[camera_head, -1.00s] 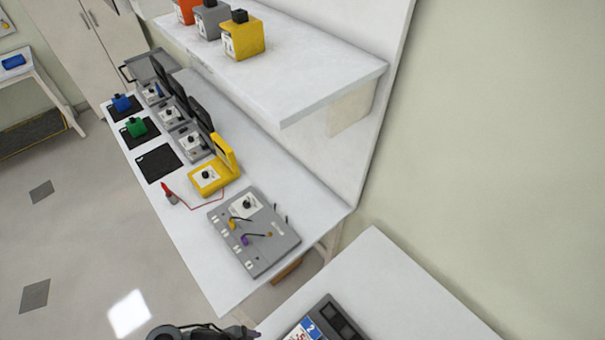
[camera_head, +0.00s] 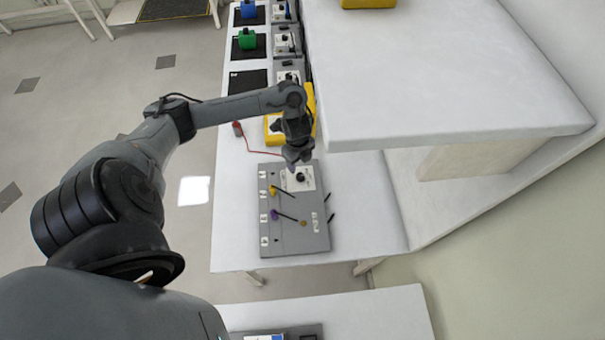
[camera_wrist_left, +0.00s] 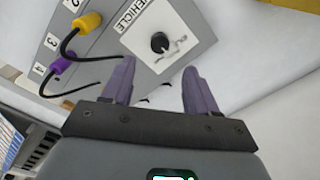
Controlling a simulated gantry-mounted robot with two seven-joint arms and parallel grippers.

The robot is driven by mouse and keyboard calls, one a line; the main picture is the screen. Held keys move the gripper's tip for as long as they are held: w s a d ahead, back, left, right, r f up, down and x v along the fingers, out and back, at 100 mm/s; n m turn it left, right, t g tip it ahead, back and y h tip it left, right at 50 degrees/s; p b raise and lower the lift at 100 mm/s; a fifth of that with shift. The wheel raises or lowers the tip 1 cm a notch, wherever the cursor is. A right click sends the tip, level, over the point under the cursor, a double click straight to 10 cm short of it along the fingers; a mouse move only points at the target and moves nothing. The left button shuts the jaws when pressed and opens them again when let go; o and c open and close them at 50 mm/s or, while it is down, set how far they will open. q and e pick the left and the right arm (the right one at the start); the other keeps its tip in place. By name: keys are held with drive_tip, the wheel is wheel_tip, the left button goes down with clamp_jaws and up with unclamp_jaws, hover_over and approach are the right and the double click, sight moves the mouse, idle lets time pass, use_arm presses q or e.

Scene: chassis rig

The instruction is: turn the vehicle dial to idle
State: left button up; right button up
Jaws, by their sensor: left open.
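The grey vehicle panel (camera_head: 272,235) lies on the white bench. Its black dial (camera_head: 300,177) sits on a white label plate at the panel's far right corner. In the left wrist view the black dial (camera_wrist_left: 159,42) shows beside the printed word VEHICLE. My left gripper (camera_head: 299,162) is just above the panel, close to the dial. In the left wrist view my left gripper (camera_wrist_left: 160,80) is open, its two purple fingers apart and empty, with the dial beyond the fingertips and between them. The dial's exact setting is too small to read. My right gripper is not in view.
Yellow (camera_head: 274,190) and purple (camera_head: 275,215) plugs with black leads sit on the panel. A yellow device (camera_head: 272,138) with a red probe (camera_head: 238,129) stands behind it. A white shelf (camera_head: 430,80) overhangs the right side. The bench's front right is clear.

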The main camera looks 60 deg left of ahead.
sight(300, 176)
use_arm(q)
wheel_tip(300, 176, down, 8)
drive_tip(key=shift+w+r+b, duration=0.1)
drive_tip(key=shift+b, duration=1.15)
drive_tip(key=shift+f, duration=0.6)
